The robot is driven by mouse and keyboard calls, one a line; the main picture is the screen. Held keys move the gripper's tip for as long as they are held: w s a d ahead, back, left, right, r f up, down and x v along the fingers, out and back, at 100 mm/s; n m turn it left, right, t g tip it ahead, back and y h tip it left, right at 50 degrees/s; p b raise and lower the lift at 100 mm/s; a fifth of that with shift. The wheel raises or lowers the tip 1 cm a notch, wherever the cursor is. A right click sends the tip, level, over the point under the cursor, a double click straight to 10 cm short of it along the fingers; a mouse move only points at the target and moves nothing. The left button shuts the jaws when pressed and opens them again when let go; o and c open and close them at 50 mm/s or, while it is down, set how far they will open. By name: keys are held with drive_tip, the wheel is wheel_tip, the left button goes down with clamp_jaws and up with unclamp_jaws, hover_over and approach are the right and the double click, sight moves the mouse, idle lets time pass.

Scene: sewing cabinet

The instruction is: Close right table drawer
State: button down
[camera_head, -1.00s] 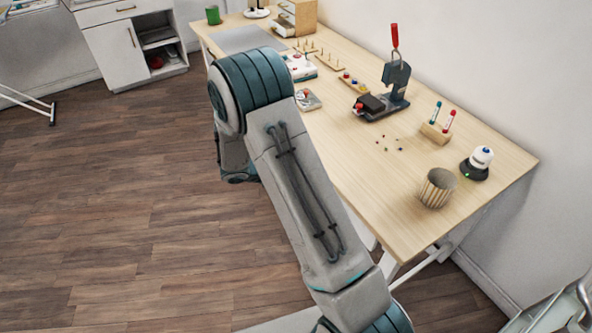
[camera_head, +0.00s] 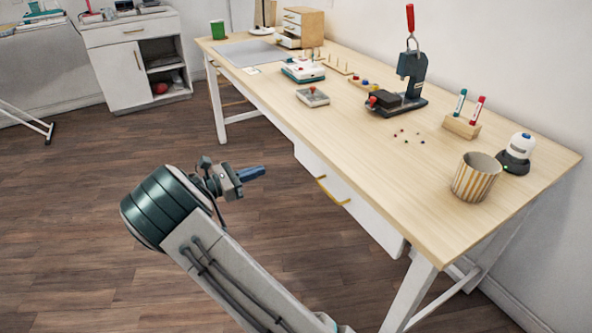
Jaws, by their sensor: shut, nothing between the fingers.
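The table drawer (camera_head: 365,212) is a white front with a brass handle (camera_head: 333,192), under the front edge of the long wooden table (camera_head: 400,155). Its front looks near the table edge; I cannot tell how far it is pulled out. My gripper (camera_head: 262,171) has blue fingers that are shut and empty. It is left of the drawer front in the picture, apart from it, and points right toward the table.
On the table stand a striped cup (camera_head: 475,178), a marker holder (camera_head: 461,126), a press (camera_head: 405,90) and a small drawer box (camera_head: 304,27). A white cabinet (camera_head: 135,62) stands at the back left. The wooden floor to the left is clear.

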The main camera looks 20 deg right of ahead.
sight(307, 154)
drive_tip(key=b+x, duration=0.4)
drive_tip(key=x, duration=1)
